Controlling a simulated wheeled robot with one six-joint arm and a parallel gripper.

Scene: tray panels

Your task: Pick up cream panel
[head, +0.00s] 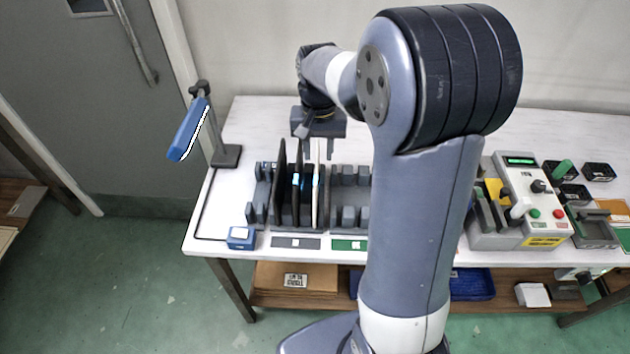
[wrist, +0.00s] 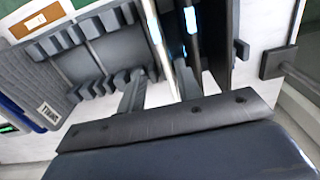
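The cream panel (head: 315,195) stands upright in a slot of the dark grey rack (head: 348,190). In the wrist view its thin pale edge (wrist: 155,38) runs up from between my fingers. My gripper (head: 318,138) is over the rack, pointing down at the top of the cream panel. In the wrist view my gripper's two fingers (wrist: 160,88) are apart, with a gap around the panel's edge. I cannot tell whether either finger touches it. My arm hides part of the rack's right side in the head view.
Dark panels (head: 279,185) stand close to the left of the cream panel. Rack slots to its right look empty. A blue-headed stand (head: 188,130) is at the left, a small blue box (head: 241,237) at the front, and a control box (head: 520,200) at the right.

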